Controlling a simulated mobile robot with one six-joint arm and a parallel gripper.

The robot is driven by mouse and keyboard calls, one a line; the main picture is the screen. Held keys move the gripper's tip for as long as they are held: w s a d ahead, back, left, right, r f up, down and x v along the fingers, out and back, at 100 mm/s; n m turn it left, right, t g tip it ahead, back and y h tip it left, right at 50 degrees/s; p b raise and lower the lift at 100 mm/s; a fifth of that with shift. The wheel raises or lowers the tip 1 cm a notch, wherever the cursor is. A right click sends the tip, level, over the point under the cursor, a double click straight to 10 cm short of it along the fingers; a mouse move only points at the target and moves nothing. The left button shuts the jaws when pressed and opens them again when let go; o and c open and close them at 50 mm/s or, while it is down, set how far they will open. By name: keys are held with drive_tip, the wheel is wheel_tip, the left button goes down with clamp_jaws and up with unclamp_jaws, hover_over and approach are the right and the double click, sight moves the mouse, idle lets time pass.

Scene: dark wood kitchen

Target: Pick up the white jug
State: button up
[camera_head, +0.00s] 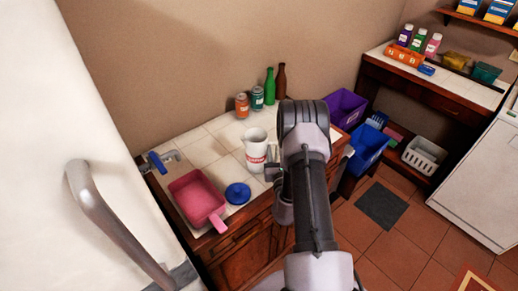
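The white jug (256,152) stands upright on the tiled counter (222,134). It has a red-and-white band on its side. My arm comes up from the bottom and bends just right of the jug. My gripper (273,172) shows only in part, as a small dark shape at the jug's lower right side. The arm hides most of it. I cannot tell whether it touches the jug or whether its fingers are open.
A pink pan (196,197) and a blue round lid (238,193) lie left of the jug. Two cans (242,105), a green bottle (269,87) and a brown bottle (281,82) stand behind. A white door with a handle (110,225) fills the left. Red tile floor (405,250) is open at right.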

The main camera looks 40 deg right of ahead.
drive_tip(key=shift+s+a+r, duration=0.1)
drive_tip(key=shift+s, duration=0.05)
drive_tip(key=c, duration=0.3)
clamp_jaws()
idle(0.8)
